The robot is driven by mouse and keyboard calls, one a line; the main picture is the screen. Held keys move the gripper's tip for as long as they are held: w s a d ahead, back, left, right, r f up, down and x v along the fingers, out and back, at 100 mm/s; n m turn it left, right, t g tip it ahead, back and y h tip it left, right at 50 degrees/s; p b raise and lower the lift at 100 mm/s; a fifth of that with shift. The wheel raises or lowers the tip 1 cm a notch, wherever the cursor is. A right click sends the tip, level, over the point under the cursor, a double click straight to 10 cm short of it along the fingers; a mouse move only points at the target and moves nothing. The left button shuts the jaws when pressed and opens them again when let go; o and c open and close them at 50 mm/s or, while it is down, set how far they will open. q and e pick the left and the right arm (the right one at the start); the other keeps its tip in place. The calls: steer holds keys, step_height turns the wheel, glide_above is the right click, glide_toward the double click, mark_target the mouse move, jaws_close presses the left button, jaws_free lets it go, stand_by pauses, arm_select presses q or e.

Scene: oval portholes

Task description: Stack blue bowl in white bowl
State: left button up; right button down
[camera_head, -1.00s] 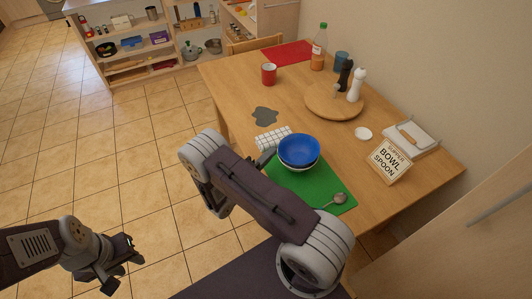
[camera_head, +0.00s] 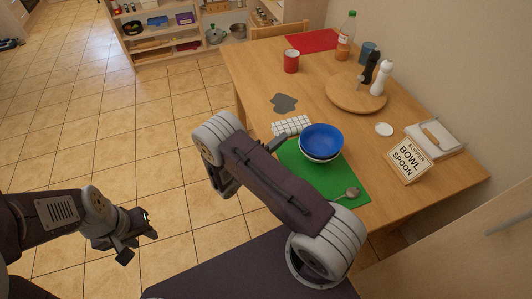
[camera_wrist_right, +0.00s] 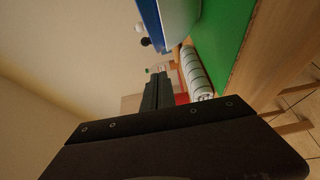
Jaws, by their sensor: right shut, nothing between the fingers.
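The blue bowl (camera_head: 322,138) sits inside the white bowl (camera_head: 320,160), whose pale rim shows just below it. Both stand on the green mat (camera_head: 330,180) on the table. In the right wrist view, parts of the blue bowl (camera_wrist_right: 149,20) and white bowl (camera_wrist_right: 178,20) show at the top. My right gripper (camera_head: 281,143) is just left of the bowls, partly hidden behind my arm. Its fingers (camera_wrist_right: 158,90) are shut and empty. My left gripper (camera_head: 138,244) hangs over the floor at lower left, open and empty, away from the table.
A checked cloth (camera_head: 291,125) lies behind the mat's left corner, and a spoon (camera_head: 350,193) on its right. A sign (camera_head: 407,160) stands right of the bowls.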

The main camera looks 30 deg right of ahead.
steer(key=v, duration=0.9)
steer(key=shift+a+b, duration=0.35)
steer(key=shift+a, duration=0.05)
steer(key=shift+s, duration=0.1)
